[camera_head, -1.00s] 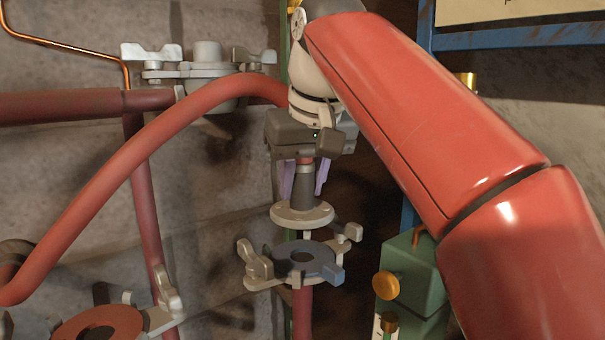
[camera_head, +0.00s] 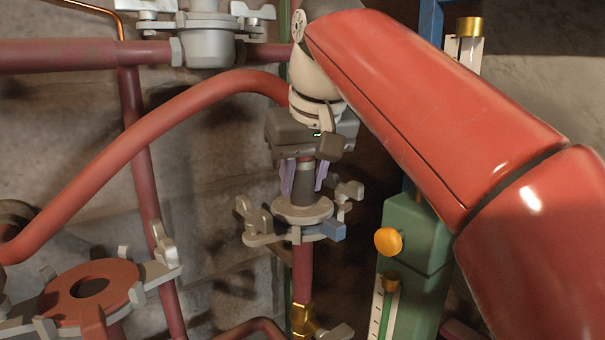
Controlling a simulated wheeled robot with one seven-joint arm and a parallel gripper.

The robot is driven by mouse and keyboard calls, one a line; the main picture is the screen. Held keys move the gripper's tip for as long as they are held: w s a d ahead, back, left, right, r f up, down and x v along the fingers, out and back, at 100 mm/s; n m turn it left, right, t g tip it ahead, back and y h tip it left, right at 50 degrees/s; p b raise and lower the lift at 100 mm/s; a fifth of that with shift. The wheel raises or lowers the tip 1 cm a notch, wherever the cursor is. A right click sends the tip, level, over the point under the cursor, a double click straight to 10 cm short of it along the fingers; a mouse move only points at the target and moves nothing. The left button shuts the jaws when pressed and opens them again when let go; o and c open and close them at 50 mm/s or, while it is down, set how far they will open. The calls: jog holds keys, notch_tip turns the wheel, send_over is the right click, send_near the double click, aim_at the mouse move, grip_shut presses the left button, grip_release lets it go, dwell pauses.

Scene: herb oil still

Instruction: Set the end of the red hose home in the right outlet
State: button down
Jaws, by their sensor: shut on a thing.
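My gripper (camera_head: 302,178) is shut on the end of the red hose (camera_head: 150,140), just above its flange. The hose end (camera_head: 303,209) is a dark grey neck with a pale round flange, held upright and pointing down. The flange sits on or very close over the outlet (camera_head: 262,239) with grey wing clamps and a blue tab, and covers its opening. I cannot tell whether the faces touch fully. The clamps stand swung outward around it. Another outlet with a reddish-brown ring (camera_head: 90,288) is open at the lower left.
A green box with an orange knob (camera_head: 412,238) and a gauge stands close on the right. Dark red pipes (camera_head: 60,56) and a grey clamped fitting (camera_head: 208,45) are at the upper left. A brass fitting (camera_head: 304,320) is below the outlet.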

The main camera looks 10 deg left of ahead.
dwell(0.3)
jog(key=c, duration=0.9)
grip_release()
jog(key=shift+c, duration=0.2)
jog(key=shift+f, duration=0.15)
jog(key=shift+p+v, duration=1.5)
jog(key=shift+v, duration=2.5)
